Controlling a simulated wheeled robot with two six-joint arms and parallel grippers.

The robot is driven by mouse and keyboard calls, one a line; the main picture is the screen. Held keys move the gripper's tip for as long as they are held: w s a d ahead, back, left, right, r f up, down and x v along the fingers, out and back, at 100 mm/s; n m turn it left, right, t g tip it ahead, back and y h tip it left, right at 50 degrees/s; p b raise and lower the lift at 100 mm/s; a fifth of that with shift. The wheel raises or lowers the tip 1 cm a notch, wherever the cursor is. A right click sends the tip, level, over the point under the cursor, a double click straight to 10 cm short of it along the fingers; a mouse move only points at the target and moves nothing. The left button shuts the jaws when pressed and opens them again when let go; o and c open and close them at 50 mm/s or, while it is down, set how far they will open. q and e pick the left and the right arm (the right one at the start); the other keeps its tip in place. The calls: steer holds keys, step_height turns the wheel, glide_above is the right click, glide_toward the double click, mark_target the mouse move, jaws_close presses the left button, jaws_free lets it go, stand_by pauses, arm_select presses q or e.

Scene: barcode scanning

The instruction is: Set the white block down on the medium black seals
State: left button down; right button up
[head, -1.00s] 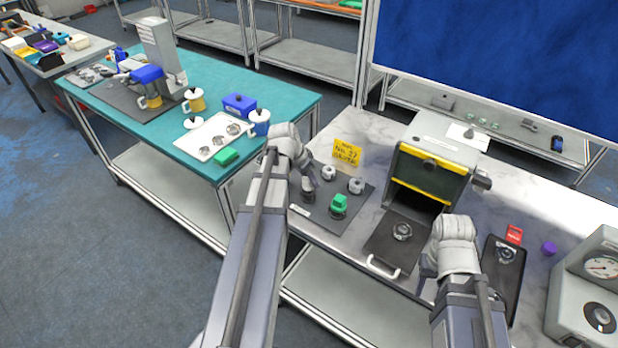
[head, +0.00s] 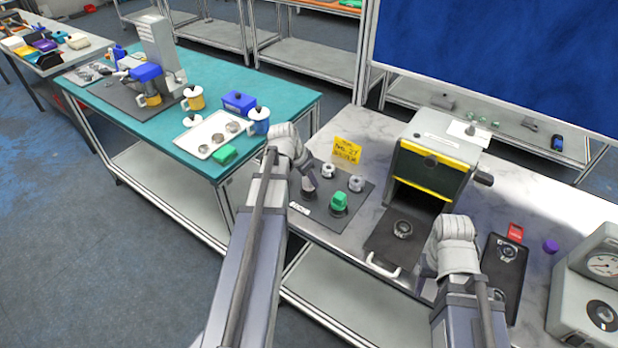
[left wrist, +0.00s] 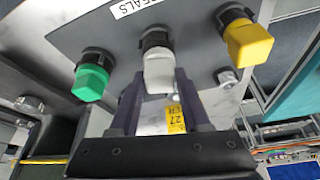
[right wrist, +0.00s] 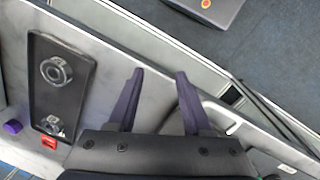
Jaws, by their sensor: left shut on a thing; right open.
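The white block (left wrist: 158,72) is between the fingers of my shut left gripper (left wrist: 160,88) in the left wrist view. It is upright against the middle black seal (left wrist: 154,38) on the dark board (left wrist: 195,22), and seems to touch it. To the left, a green block (left wrist: 90,82) is on another black seal; to the right, a yellow block (left wrist: 248,44) is on a third. In the head view my left gripper (head: 306,188) is over the board (head: 318,220) and hides the white block. My right gripper (right wrist: 157,82) is open and empty beside the counter's front edge.
The green block (head: 338,200) and loose metal rings (head: 356,183) are near my left gripper. A yellow sign (head: 346,151) stands behind the board. A grey oven-like box (head: 432,160) is to the right. A dark tray (head: 503,262) and gauge unit (head: 590,290) lie beyond my right gripper.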

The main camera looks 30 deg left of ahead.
arm_select(q)
steer(key=shift+f+b, duration=0.45)
steer(key=shift+f, duration=0.1)
steer(key=shift+c, duration=1.4)
jaws_free()
steer(key=shift+o, duration=0.3)
steer(key=shift+o, duration=1.1)
steer(key=shift+r, duration=0.15)
step_height(320, 180, up, 7)
steer(key=p, duration=0.7)
steer(key=shift+r+p, duration=0.2)
steer(key=shift+p, duration=0.2)
steer(key=shift+f, duration=0.1)
